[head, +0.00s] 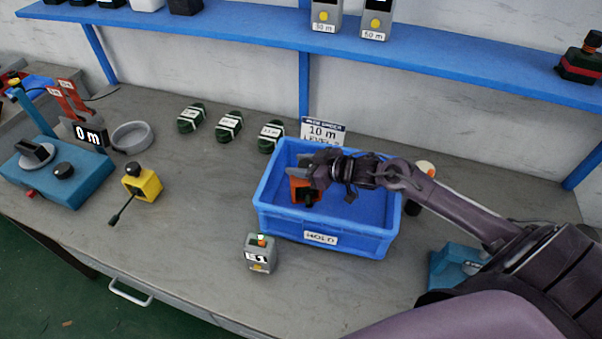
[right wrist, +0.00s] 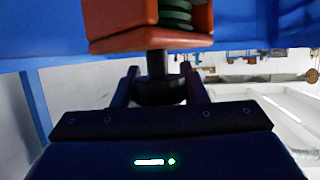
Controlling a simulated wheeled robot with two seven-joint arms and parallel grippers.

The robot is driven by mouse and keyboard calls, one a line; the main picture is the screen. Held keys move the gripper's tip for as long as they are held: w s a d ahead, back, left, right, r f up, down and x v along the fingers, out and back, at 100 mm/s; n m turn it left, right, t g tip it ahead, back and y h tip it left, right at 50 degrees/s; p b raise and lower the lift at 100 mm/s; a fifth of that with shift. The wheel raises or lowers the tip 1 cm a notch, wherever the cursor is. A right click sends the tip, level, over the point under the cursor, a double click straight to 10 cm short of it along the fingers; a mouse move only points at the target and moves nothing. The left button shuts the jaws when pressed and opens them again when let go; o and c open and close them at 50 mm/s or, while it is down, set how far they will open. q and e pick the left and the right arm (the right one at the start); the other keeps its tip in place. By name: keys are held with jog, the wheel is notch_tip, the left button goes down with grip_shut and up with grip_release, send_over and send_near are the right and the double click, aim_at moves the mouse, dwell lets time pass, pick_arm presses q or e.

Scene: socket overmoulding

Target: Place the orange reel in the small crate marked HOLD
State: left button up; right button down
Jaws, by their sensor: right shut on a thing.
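The orange reel (head: 300,190) is inside the blue crate (head: 325,236) marked HOLD, toward its left side; the gripper partly hides it. In the right wrist view the reel (right wrist: 150,42) shows orange flanges, green windings between them and a black stem. My right gripper (head: 312,174) reaches into the crate from the right, shut on the reel's stem. Its fingers (right wrist: 160,88) sit on both sides of the stem. I cannot tell whether the reel touches the crate floor. My left gripper is out of view.
A sign (head: 323,131) reading 10 m stands behind the crate. A small grey device (head: 260,254) is at its front left. Several green wrapped bundles (head: 229,126) lie behind to the left. A yellow box with a lever (head: 142,185) and a teal machine (head: 60,172) stand farther left.

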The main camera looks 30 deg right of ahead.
jog(key=shift+f, duration=1.95)
jog(key=shift+f, duration=0.1)
jog(key=c, duration=0.9)
grip_release()
jog(key=shift+f, duration=0.1)
jog(key=shift+o, duration=0.2)
jog(key=v, duration=0.7)
jog(key=shift+a, duration=0.1)
jog(key=shift+s+r, duration=0.25)
jog(key=shift+s, duration=0.05)
